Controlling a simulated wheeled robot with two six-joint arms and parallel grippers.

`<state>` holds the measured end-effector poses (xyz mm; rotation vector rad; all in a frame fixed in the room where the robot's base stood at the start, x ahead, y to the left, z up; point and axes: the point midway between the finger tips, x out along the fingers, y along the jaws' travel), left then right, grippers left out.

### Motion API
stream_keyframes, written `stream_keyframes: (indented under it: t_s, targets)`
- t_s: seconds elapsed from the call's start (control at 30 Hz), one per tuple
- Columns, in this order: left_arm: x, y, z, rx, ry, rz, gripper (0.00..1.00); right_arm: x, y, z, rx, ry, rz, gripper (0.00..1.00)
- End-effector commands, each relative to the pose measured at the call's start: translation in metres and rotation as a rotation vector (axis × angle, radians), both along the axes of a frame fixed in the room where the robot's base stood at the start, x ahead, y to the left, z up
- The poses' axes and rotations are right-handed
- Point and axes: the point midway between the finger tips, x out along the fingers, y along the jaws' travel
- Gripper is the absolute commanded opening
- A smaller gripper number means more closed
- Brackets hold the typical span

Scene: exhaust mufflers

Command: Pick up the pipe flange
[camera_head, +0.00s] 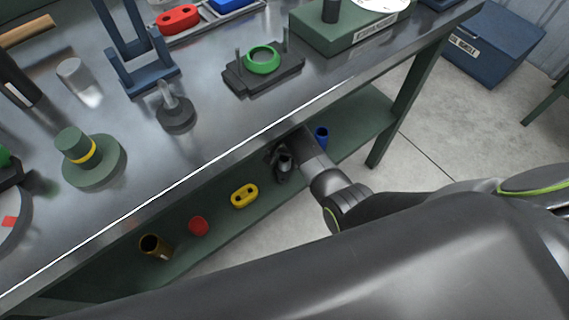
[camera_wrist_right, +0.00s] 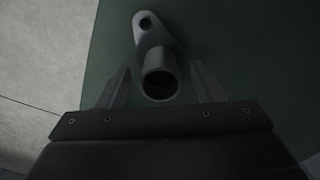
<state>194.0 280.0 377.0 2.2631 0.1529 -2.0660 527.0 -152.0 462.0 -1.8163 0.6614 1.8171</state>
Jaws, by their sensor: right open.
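The pipe flange (camera_wrist_right: 150,42) is a grey oval plate with a bolt hole and a short round pipe stub, seen from above in the right wrist view. It lies on the green lower shelf. In the head view it shows small and dark (camera_head: 284,166) below the table's front edge. My right gripper (camera_wrist_right: 162,88) is open, with one finger on each side of the pipe stub. Gaps show between the fingers and the stub. In the head view, the right gripper (camera_head: 279,155) reaches in under the tabletop, and its fingers are hard to make out. My left gripper is not in view.
The shelf (camera_head: 365,115) also holds a yellow two-hole part (camera_head: 244,195), a red piece (camera_head: 198,226), a brown tube (camera_head: 154,246) and a blue tube (camera_head: 321,137). The tabletop edge (camera_head: 200,178) runs close above. A table leg (camera_head: 405,105) stands to the right.

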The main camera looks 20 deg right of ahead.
Motion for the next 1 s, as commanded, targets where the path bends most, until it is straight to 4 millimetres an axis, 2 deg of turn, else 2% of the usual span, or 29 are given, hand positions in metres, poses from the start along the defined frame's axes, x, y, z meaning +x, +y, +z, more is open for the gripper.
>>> stream_keyframes:
  t_s: [0.2, 0.57, 1.0]
  targets:
    - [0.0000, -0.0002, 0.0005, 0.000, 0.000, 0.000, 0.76, 0.0002, -0.0001, 0.0001, 0.000, 0.000, 0.000, 0.61]
    - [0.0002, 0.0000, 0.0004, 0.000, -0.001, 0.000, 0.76, 0.0004, -0.0001, 0.0006, 0.000, -0.001, 0.000, 0.15]
    - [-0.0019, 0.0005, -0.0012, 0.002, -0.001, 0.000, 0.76, 0.0006, 0.0000, 0.0074, 0.000, -0.001, 0.000, 0.15]
